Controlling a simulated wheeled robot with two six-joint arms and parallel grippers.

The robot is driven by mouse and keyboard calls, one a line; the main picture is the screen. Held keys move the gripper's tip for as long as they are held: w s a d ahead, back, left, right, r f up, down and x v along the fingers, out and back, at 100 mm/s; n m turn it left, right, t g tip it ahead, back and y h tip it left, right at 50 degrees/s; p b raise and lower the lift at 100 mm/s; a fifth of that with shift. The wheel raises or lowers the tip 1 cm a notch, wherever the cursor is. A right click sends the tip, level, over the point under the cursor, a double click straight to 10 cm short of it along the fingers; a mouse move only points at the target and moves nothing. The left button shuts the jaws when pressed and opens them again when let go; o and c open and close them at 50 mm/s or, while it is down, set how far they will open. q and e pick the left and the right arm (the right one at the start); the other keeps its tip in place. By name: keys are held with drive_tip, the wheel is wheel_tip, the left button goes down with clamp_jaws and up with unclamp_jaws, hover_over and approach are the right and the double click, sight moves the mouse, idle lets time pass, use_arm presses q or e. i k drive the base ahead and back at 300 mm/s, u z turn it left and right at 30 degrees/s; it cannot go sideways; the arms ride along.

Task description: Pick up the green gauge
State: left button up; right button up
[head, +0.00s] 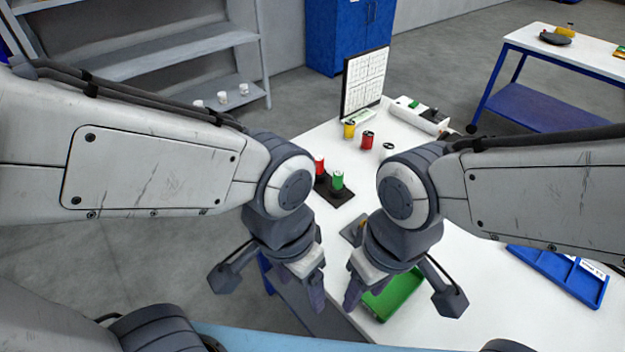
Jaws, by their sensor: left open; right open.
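A green cylinder (337,181), which looks like the green gauge, stands upright on a dark block (338,196) on the white table, between my two arms. A red cylinder (319,166) stands just left of it, partly hidden by my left arm. My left gripper (308,287) is open and points down in front of the table's near left edge, nearer to me than the green cylinder. My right gripper (362,287) is open and points down beside a green tray (400,297), partly covering it. Neither gripper touches the green cylinder.
Yellow (349,131), red (367,140) and white (388,149) cylinders stand farther back, before an upright printed board (364,82). A blue divided tray (560,273) lies at right. The white table (470,285) is bare at its middle right. Shelves (165,50) stand behind left.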

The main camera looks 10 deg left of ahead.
sight(338, 174)
drive_tip(key=u, duration=1.1)
drive_tip(key=i, duration=0.5)
drive_tip(key=z, duration=2.4)
